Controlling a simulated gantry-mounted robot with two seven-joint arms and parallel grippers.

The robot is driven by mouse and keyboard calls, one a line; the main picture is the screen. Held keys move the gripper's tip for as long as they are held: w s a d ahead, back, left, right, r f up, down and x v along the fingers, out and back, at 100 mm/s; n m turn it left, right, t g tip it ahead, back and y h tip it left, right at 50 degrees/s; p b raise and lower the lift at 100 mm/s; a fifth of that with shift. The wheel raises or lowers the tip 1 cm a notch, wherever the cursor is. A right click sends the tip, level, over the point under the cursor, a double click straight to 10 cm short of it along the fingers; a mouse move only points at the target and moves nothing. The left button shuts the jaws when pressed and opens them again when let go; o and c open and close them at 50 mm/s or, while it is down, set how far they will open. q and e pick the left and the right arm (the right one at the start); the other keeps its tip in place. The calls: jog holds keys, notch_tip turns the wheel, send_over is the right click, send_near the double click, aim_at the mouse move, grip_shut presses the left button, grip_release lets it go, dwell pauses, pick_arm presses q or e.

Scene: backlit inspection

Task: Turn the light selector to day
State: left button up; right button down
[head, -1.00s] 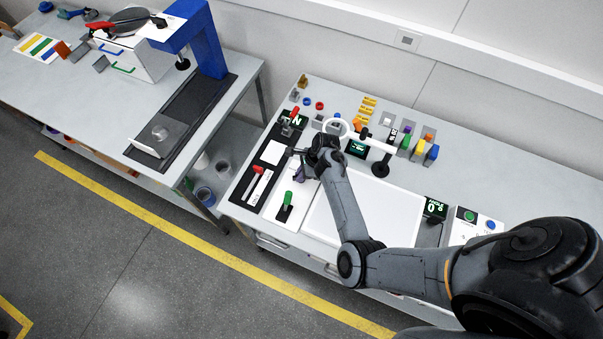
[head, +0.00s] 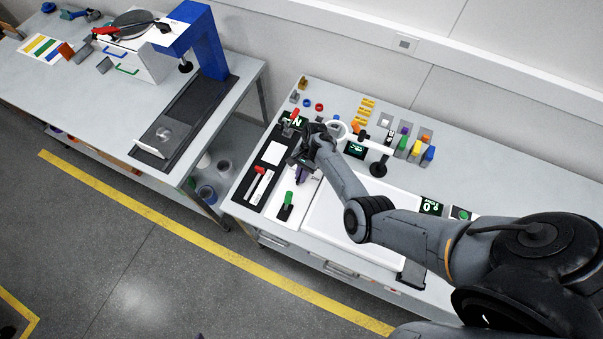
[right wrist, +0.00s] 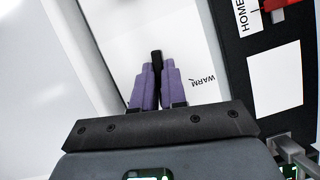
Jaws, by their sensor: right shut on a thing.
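The light selector shows as a black upright knob (right wrist: 156,59) in the right wrist view, standing on a white panel (right wrist: 186,32). The word WARM is printed on the panel to the right of the knob; no DAY mark is readable. My right gripper (right wrist: 157,84) has purple fingers and is shut on the knob, one finger on each side. In the head view my right gripper (head: 302,174) is low over the white panel, left of the big light plate, and the wrist hides the knob there. My left gripper is not in view.
A green-handled lever (head: 288,198) stands just in front of the gripper. A black panel with a red-handled slider (head: 260,171) lies to the left.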

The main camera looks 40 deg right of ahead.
jog(key=shift+s+f+n+g, duration=0.1)
jog(key=shift+f+n+g, duration=0.1)
jog(key=shift+n, duration=0.3)
jog(key=shift+f+n+g, duration=0.1)
jog(key=shift+n+g, duration=0.1)
jog(key=shift+n, duration=0.3)
jog(key=c, duration=1.2)
grip_release()
jog(key=shift+r, duration=0.1)
jog(key=shift+r, duration=0.15)
